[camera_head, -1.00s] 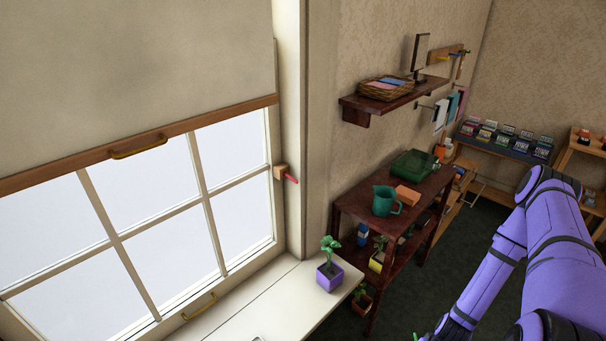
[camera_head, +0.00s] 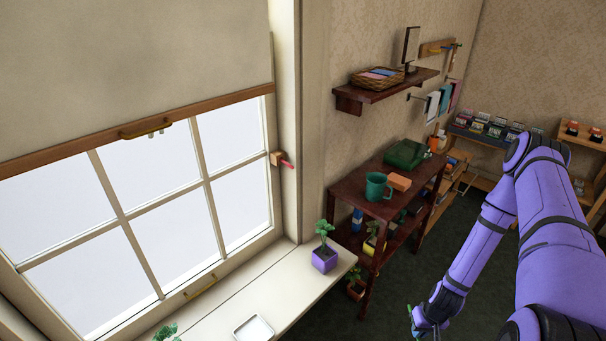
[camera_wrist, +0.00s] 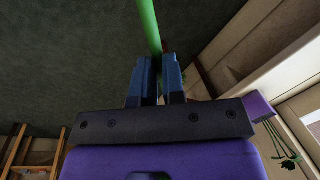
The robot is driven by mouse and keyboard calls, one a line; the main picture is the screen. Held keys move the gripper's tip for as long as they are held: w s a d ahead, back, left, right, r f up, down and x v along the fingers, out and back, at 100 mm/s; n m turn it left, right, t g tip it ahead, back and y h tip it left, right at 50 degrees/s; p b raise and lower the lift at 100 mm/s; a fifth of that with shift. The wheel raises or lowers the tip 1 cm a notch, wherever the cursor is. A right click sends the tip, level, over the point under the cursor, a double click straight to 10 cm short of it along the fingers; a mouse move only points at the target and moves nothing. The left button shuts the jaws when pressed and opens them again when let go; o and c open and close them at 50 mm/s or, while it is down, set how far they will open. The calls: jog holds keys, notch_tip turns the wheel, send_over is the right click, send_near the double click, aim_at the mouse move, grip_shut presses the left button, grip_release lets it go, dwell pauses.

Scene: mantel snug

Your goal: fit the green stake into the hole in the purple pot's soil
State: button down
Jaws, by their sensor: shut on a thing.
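The purple pot (camera_head: 324,260) stands upright on the window sill near its far right corner, with a leafy green plant (camera_head: 325,234) in it. The hole in its soil is too small to make out. My gripper (camera_wrist: 158,72) is shut on the green stake (camera_wrist: 148,22), which extends away past the fingertips. In the head view my gripper (camera_head: 420,325) is low, over the dark floor, to the right of the sill and apart from the pot. The stake is barely discernible there. The pot also shows at the right of the wrist view (camera_wrist: 259,106).
The pale sill (camera_head: 285,288) carries a white tray (camera_head: 254,328) and another plant (camera_head: 166,332) at the near end. A dark wooden shelf unit (camera_head: 345,193) with a teal jug (camera_head: 377,187) stands just beyond the pot. The floor (camera_head: 395,285) between sill and arm is clear.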

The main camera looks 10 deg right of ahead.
jog(key=w+a+r, duration=0.4)
jog(key=w+r, duration=0.3)
jog(key=r, duration=0.3)
jog(key=w+a+r+n, duration=0.1)
jog(key=w+a+r, duration=0.3)
jog(key=w+r, duration=0.3)
jog(key=w+a+r+n, duration=0.1)
jog(key=w+a+r, duration=0.4)
jog(key=w+r, duration=0.3)
notch_tip(320, 180, up, 5)
jog(key=shift+f, duration=0.1)
